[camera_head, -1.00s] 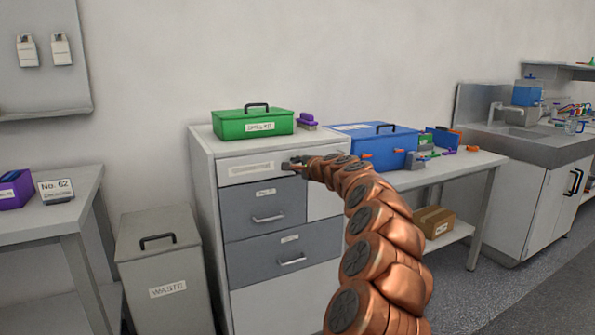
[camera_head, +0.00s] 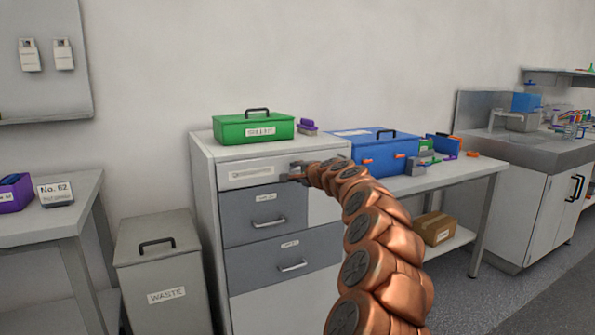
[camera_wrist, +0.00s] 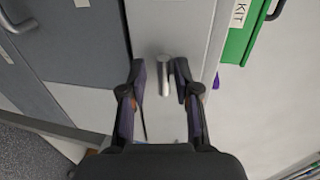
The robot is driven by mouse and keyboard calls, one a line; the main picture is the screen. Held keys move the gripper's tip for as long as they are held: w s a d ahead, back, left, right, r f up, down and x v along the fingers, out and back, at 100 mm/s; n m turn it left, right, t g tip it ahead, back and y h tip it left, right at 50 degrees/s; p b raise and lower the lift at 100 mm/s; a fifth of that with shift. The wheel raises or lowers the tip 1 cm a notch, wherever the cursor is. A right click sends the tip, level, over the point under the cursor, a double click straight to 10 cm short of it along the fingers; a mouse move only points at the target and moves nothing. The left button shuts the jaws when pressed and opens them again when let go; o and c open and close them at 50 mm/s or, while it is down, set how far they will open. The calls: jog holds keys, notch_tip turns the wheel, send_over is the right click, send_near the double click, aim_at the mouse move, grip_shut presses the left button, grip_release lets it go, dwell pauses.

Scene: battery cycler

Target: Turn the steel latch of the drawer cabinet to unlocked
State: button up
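The drawer cabinet (camera_head: 207,200) stands in the middle of the head view, with a pale top panel and two grey drawers. The steel latch (camera_wrist: 164,77) is a short metal bar on the pale panel in the wrist view. My gripper (camera_wrist: 161,74) is open, with one finger on each side of the latch. Small gaps show between the fingers and the bar, more clearly on the left. In the head view my gripper (camera_head: 295,172) is at the right end of the cabinet's top panel and hides the latch there.
A green box (camera_head: 252,128) and a purple-handled item (camera_head: 307,126) sit on the cabinet. A blue box (camera_head: 375,150) is on the bench at right. A waste bin (camera_head: 165,270) stands left of the cabinet. The green box's edge is near my right finger in the wrist view.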

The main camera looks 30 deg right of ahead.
jog(key=shift+o, duration=0.8)
jog(key=shift+a+f, duration=0.1)
jog(key=shift+r, duration=0.2)
jog(key=shift+s+r, duration=0.15)
jog(key=shift+s, duration=0.55)
jog(key=d+v, duration=0.1)
jog(key=v, duration=0.9)
jog(key=shift+s+a, duration=0.2)
jog(key=shift+a, duration=0.25)
jog(key=shift+a, duration=0.1)
